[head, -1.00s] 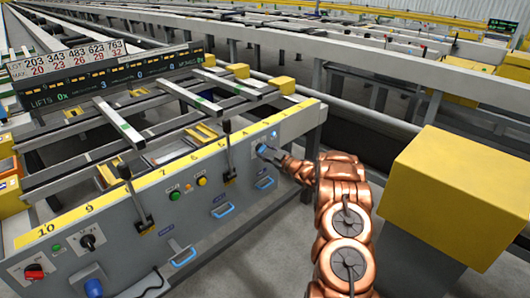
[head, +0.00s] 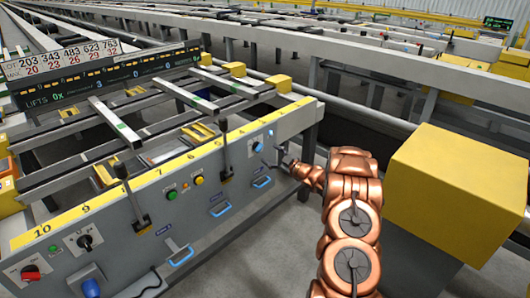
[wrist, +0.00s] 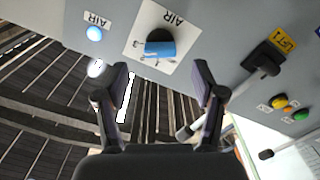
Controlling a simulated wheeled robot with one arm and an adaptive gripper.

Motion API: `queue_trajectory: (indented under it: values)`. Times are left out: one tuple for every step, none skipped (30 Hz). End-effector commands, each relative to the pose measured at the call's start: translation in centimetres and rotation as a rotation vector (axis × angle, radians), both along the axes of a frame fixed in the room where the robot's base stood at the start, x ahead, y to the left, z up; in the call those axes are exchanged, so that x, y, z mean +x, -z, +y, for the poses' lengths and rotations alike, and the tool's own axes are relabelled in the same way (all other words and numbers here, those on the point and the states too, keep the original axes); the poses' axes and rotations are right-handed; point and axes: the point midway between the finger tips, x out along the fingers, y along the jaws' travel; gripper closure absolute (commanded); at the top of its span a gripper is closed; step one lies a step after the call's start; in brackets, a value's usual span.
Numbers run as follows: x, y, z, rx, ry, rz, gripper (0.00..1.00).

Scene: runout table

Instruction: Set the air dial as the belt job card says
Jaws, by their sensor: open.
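The air dial (wrist: 160,49) is a blue-barred knob on a white plate marked AIR, upside down in the wrist view. Its bar lies nearly level there; the small marks around it are too small to read. In the head view the dial (head: 258,147) is on the grey panel's right part. My gripper (wrist: 162,82) is open and empty, its fingers apart on either side below the dial, not touching it. In the head view my gripper (head: 282,160) is just right of the dial. I cannot identify a belt job card.
A lit blue AIR lamp (wrist: 94,33) is beside the dial. A LIFT lever (wrist: 265,58) and green and yellow buttons (head: 185,188) are along the panel. A LOT/MAX board (head: 62,57) stands above a black display (head: 110,80). A yellow box (head: 455,190) is at right.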

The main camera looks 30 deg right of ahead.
Motion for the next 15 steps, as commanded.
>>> queue_trajectory:
  values:
    - [-1.1, -0.1, -0.4, 0.001, 0.003, 0.0, 0.31]
    - [-1.7, -0.1, -0.5, 0.001, 0.003, 0.0, 0.31]
    - [-2.4, -0.1, -0.7, 0.002, 0.004, 0.001, 0.31]
    - [-2.9, -0.1, -0.8, 0.002, 0.003, 0.001, 0.31]
    - [-3.4, -0.1, -0.9, 0.001, 0.002, 0.001, 0.31]
    - [-3.9, -0.1, -1.0, -0.001, 0.003, 0.0, 0.31]
    - [-4.3, -0.1, -1.1, -0.001, 0.003, 0.0, 0.31]
    - [-4.7, -0.1, -1.2, -0.001, 0.003, 0.0, 0.31]
    - [-5.1, -0.1, -1.3, -0.001, 0.002, 0.001, 0.31]
    - [-5.4, -0.1, -1.3, -0.001, 0.002, 0.001, 0.31]
    - [-5.6, 0.0, -1.4, -0.001, 0.0, 0.001, 0.31]
    - [-5.9, 0.0, -1.4, 0.0, 0.0, 0.001, 0.31]
    - [-6.0, 0.0, -1.4, 0.0, -0.001, 0.0, 0.31]
    - [-6.1, 0.0, -1.4, 0.0, -0.001, 0.0, 0.31]
    - [-6.3, 0.0, -1.4, 0.0, -0.001, 0.0, 0.31]
